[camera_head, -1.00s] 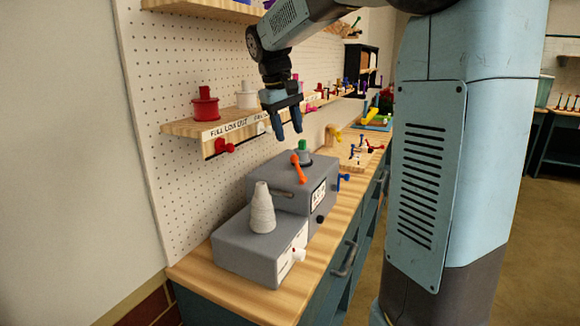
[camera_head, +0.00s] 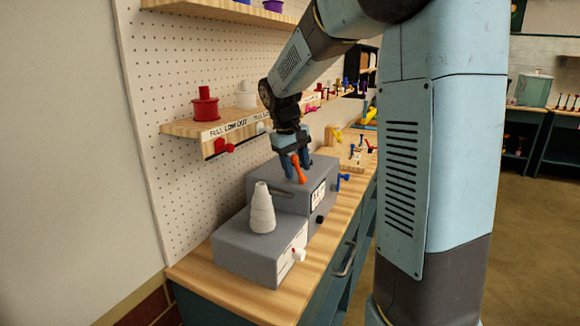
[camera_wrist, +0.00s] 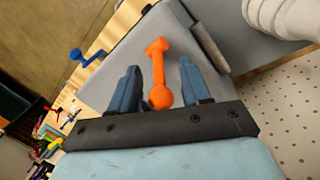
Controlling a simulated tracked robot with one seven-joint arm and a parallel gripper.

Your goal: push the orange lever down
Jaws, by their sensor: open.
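The orange lever (camera_head: 298,169) stands up on the grey box (camera_head: 262,176) and leans slightly. It also shows in the wrist view (camera_wrist: 158,72), with its round knob end toward my gripper and its other end on the box. My gripper (camera_head: 298,170) is just above the box, close to the lever. In the wrist view my gripper (camera_wrist: 160,75) is open, with one blue finger on each side of the lever. The fingers appear apart from the lever, with a gap on both sides. Whether the fingertips touch the box cannot be told.
A lower grey box (camera_head: 245,252) with a white cone-shaped spool (camera_head: 262,210) stands in front. A blue lever (camera_head: 344,177) sticks out at the right of the rear box. A pegboard (camera_head: 190,60) and a shelf with a red spool (camera_head: 206,104) are on the left.

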